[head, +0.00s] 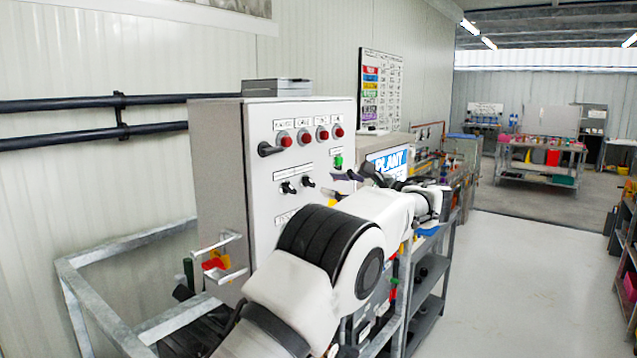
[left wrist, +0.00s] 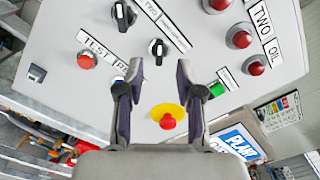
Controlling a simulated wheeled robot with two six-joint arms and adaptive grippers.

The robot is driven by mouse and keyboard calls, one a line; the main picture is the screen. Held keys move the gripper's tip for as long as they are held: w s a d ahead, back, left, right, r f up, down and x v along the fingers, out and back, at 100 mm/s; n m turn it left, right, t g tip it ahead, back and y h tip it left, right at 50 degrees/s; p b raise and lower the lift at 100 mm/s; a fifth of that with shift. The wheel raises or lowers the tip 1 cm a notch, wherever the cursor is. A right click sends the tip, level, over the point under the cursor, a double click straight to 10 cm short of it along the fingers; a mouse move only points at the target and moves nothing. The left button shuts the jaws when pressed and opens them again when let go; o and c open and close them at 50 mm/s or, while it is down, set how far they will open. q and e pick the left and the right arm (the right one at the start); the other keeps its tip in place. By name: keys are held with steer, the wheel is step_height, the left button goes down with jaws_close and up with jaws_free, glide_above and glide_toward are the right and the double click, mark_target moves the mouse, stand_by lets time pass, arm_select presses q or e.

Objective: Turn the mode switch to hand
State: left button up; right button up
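A grey control cabinet (head: 300,170) carries two black selector switches (head: 296,186). In the left wrist view one black switch (left wrist: 158,49) lies between and just beyond my fingertips, and a second black switch (left wrist: 123,15) is above and left of it. Their labels are too small or cut off to tell which is the mode switch. My left gripper (left wrist: 159,66) is open, its two dark fingers apart and pointing at the panel, with nothing held. In the head view the left gripper (head: 352,172) is at the panel's right side, partly hidden by my arm. My right gripper is not in view.
A red stop button on a yellow base (left wrist: 167,117) sits below the near switch, between the fingers. A red button (left wrist: 87,61), red lamps (left wrist: 239,38) and a green button (left wrist: 217,89) are close by.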

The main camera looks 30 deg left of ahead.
arm_select(q)
steer(key=d, duration=0.6)
steer(key=shift+s, duration=0.2)
